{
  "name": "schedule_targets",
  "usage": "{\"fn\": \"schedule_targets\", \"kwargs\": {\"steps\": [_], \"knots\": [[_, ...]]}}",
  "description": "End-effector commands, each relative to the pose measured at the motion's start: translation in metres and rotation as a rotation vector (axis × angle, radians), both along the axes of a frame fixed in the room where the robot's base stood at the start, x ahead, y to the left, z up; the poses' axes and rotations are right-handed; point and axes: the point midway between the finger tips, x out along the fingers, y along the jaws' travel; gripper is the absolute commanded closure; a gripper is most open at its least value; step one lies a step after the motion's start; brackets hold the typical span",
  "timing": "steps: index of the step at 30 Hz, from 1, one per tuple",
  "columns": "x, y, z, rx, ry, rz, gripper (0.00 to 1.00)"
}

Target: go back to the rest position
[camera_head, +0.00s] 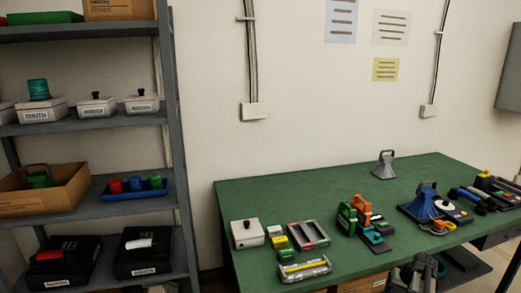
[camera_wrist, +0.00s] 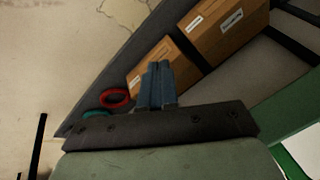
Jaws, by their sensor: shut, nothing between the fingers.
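My gripper (camera_wrist: 157,84) shows in the wrist view, with its two blue-grey fingers side by side at the middle. It is shut, and nothing shows between the fingertips. Behind the fingers lies a dark shelf with cardboard boxes (camera_wrist: 163,66) and a red ring (camera_wrist: 115,98). A teal ring is partly hidden behind the gripper's dark mount. The head view does not show my gripper.
In the head view, a green-topped table (camera_head: 300,190) holds several tools and small items. A grey stand (camera_head: 386,165) is near its back edge. A metal shelf rack (camera_head: 178,150) with boxes stands at the left.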

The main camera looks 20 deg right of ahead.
Motion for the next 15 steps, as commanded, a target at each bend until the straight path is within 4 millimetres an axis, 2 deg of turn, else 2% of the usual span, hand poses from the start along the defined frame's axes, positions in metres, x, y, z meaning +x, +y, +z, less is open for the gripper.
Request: {"fn": "schedule_targets", "kwargs": {"steps": [1,8,15], "knots": [[0.003,0.029,-0.019,0.018,0.028,0.024,1.0],[0.006,0.134,-0.091,0.074,0.156,0.111,1.0],[-0.016,0.24,-0.155,0.108,0.298,0.206,1.0]]}}
